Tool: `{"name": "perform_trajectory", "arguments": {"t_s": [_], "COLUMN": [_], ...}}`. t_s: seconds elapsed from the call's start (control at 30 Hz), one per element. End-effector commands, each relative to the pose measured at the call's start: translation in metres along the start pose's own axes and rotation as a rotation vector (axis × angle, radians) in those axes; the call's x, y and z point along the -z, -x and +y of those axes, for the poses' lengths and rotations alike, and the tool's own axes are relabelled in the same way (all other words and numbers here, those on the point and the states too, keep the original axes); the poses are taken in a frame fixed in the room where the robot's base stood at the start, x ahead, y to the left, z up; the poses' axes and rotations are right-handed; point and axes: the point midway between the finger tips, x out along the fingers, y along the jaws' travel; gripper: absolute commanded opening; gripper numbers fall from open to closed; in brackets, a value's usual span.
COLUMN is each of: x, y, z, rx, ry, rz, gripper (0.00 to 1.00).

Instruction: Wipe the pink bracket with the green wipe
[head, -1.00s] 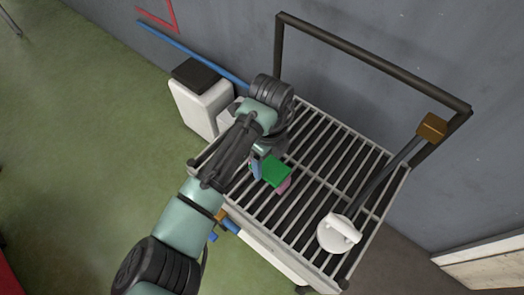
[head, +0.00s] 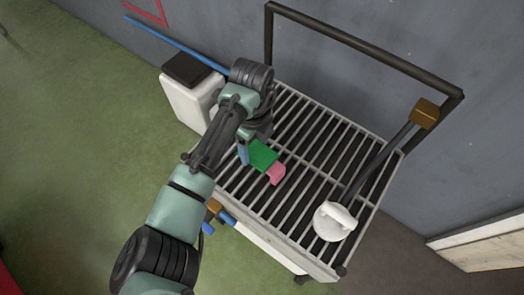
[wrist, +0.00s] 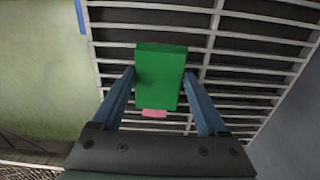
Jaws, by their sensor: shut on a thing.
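The green wipe (head: 262,155) is a flat green block between the fingers of my gripper (head: 252,152). In the wrist view the wipe (wrist: 160,78) spans the gap between the two blue fingers of my gripper (wrist: 160,82). The pink bracket (head: 276,173) lies on the slatted rack top (head: 310,150), just to the lower right of the wipe in the head view. In the wrist view only a thin strip of the bracket (wrist: 154,113) shows past the wipe's near edge. Whether wipe and bracket touch I cannot tell.
A white round piece with a handle (head: 334,222) sits at the rack's front right. A dark bar with a brown block (head: 424,112) rises behind it. A dark rail frame (head: 365,48) stands along the back. A white bin with a dark lid (head: 190,85) stands left.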

Motion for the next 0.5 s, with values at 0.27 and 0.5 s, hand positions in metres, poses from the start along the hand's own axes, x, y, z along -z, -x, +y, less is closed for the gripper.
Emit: {"name": "perform_trajectory", "arguments": {"t_s": [0.27, 0.5], "x": [-0.0047, -0.0043], "y": [-0.0011, 0.0063], "z": [0.0009, 0.0009], "rx": [-0.002, -0.002], "ry": [0.003, 0.003], "rz": [-0.002, -0.001], "gripper": [0.32, 0.32]}}
